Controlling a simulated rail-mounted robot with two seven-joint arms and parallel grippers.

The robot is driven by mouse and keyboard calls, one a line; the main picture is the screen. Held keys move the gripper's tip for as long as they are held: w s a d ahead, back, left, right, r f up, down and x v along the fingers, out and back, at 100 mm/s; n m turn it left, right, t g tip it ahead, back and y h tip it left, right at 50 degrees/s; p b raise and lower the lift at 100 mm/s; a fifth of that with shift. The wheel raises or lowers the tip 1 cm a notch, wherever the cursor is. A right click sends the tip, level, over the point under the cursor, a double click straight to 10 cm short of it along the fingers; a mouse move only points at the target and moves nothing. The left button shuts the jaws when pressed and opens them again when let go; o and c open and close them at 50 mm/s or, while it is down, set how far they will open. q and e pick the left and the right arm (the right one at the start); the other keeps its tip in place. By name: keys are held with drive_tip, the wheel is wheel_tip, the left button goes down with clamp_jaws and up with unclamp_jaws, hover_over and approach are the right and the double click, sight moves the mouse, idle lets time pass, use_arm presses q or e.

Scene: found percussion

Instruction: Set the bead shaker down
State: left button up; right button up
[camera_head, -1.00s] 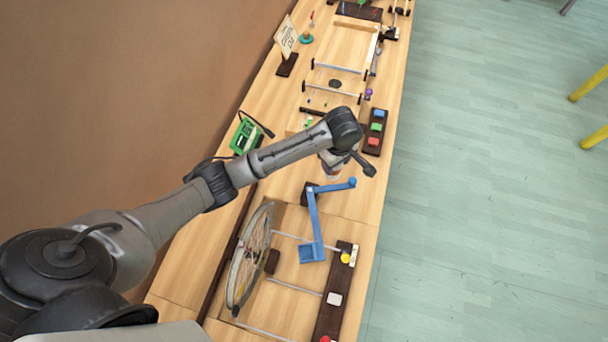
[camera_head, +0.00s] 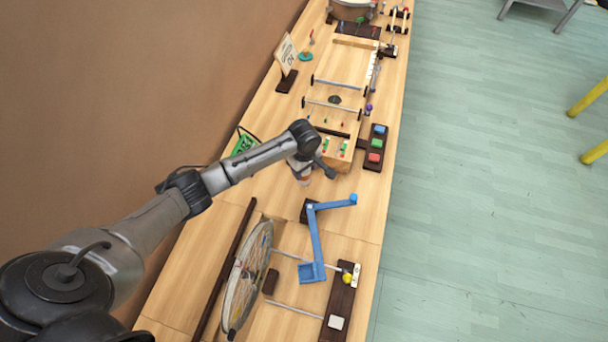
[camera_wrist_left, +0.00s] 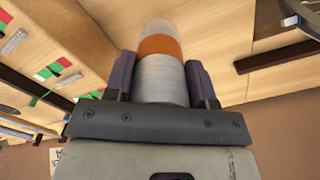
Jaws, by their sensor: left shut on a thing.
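The bead shaker (camera_wrist_left: 160,60) is a pale cylinder with an orange band and a clearer end. It stands between the two dark fingers of my left gripper (camera_wrist_left: 161,80) in the left wrist view. The left gripper is shut on it. In the head view the left gripper (camera_head: 302,170) points down over the wooden bench, and the lower end of the shaker (camera_head: 304,181) shows under it. I cannot tell whether the shaker touches the bench top. My right gripper is not in view.
A wooden box with red and green pieces (camera_head: 337,150) stands just right of the gripper. A blue crank arm (camera_head: 316,235) and a spoked wheel (camera_head: 247,275) are nearer. A green device (camera_head: 244,143) is left. Bare bench (camera_head: 270,195) lies around the gripper.

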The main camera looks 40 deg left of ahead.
sight(304, 175)
use_arm(q)
wheel_tip(304, 175, down, 4)
drive_tip(key=shift+r+b, duration=0.15)
drive_tip(key=shift+b, duration=0.3)
drive_tip(key=shift+f, duration=0.2)
drive_tip(key=o, duration=1)
drive_tip(key=shift+f, duration=0.1)
drive_tip(key=shift+c, duration=0.2)
drive_tip(key=shift+r, duration=0.25)
wheel_tip(304, 175, up, 11)
drive_tip(key=shift+f+p, duration=0.15)
drive_tip(key=shift+p, duration=1)
drive_tip(key=shift+r, duration=0.6)
